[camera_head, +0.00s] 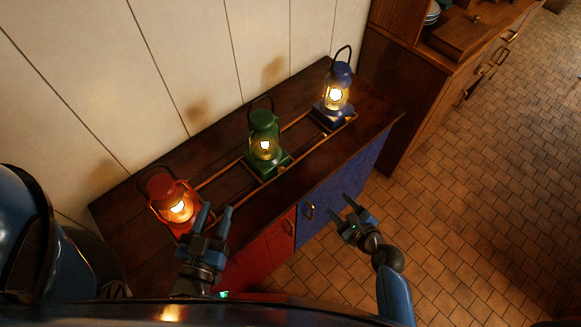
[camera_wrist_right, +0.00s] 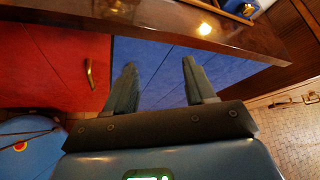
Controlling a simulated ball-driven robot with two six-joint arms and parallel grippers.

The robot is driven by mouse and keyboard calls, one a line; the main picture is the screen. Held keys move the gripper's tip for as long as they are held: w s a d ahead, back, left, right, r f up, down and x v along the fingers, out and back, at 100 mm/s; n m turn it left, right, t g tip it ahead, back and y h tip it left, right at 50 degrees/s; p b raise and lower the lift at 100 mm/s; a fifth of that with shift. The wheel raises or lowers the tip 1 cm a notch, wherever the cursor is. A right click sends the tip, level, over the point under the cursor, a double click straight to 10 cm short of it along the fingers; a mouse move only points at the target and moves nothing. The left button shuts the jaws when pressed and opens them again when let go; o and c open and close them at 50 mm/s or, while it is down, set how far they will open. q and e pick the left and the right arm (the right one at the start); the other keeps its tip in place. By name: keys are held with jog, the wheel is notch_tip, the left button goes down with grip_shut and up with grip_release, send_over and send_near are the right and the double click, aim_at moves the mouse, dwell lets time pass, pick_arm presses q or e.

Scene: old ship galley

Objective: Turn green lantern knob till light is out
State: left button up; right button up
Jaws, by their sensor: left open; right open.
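The green lantern (camera_head: 264,138) stands upright in the middle of the wooden counter and is lit. Its knob is too small to make out. A lit red lantern (camera_head: 172,202) stands to its left and a lit blue lantern (camera_head: 337,92) to its right. My left gripper (camera_head: 214,216) is open and empty, just right of the red lantern and partly in front of it, lower left of the green one. My right gripper (camera_head: 346,212) is open and empty in front of the blue cabinet door, apart from the lanterns; its fingers (camera_wrist_right: 158,85) also show in the right wrist view.
The lanterns stand along a low rail frame (camera_head: 220,173) on the counter (camera_head: 130,206). Below are red (camera_head: 270,247) and blue (camera_head: 345,180) doors with handles. A wooden cabinet (camera_head: 425,75) stands at the right. The tiled floor (camera_head: 480,180) is clear.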

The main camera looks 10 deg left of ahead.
aim_at(283, 171)
jog(key=w+a+r+m+g+y+p, duration=0.1)
jog(key=a+r+m+g+y, duration=0.15)
jog(key=a, duration=0.25)
jog(key=w+a+r+m+g+y+p, duration=0.1)
jog(key=w+a+r+m+y, duration=0.1)
jog(key=a+m, duration=0.15)
jog(key=x, duration=1.1)
jog(key=shift+s, duration=0.1)
jog(key=shift+c, duration=0.2)
grip_shut()
jog(key=shift+r+n, duration=0.1)
jog(key=shift+n, duration=0.2)
